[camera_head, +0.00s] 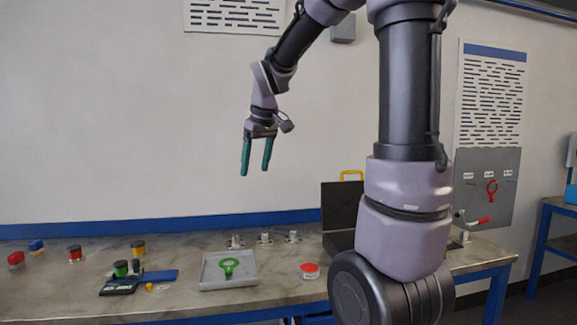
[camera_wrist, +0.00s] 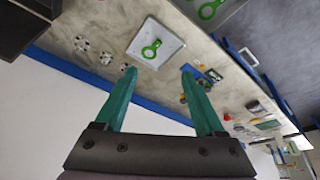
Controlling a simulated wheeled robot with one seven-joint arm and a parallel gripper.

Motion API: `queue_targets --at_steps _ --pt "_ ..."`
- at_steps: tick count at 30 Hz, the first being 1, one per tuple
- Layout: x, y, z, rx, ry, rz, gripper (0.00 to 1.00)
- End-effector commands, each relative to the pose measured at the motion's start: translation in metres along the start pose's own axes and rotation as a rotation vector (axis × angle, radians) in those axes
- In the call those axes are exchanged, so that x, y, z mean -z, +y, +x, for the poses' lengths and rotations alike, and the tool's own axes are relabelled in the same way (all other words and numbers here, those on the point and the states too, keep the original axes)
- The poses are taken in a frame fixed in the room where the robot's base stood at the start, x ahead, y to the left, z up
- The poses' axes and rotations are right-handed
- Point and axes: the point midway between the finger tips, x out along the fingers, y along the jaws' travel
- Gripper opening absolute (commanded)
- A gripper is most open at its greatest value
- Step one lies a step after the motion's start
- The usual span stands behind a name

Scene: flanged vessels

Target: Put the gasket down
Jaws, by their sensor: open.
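A green ring-shaped gasket with a tab (camera_head: 229,266) lies flat in a shallow light grey tray (camera_head: 210,281) on the bench. In the wrist view the gasket (camera_wrist: 151,48) is inside the tray (camera_wrist: 171,43), beyond my fingertips. My gripper (camera_head: 255,170) is open and empty, with its two teal fingers pointing down, well above the bench and the tray. In the wrist view the gripper's fingers (camera_wrist: 160,70) are spread apart with nothing between them. A second green ring-shaped piece (camera_wrist: 209,9) shows at the wrist view's top edge.
Several small metal fittings (camera_head: 264,238) stand behind the tray. A red round piece (camera_head: 310,270) lies to its right, near an open dark case (camera_head: 341,208). Coloured cylinders (camera_head: 138,247) and a blue item (camera_head: 157,276) are at left.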

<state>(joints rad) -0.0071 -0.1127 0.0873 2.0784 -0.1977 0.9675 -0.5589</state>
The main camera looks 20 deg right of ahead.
Motion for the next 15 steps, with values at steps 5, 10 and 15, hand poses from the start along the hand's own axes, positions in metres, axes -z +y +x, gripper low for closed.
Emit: queue_targets --at_steps 5,10,15 --pt "-0.060 -0.016 -0.051 0.008 0.106 0.264 0.71" --pt "-0.114 -0.033 -0.076 0.047 0.199 0.503 0.71" --pt "-0.149 -0.045 -0.085 0.091 0.258 0.666 0.71"
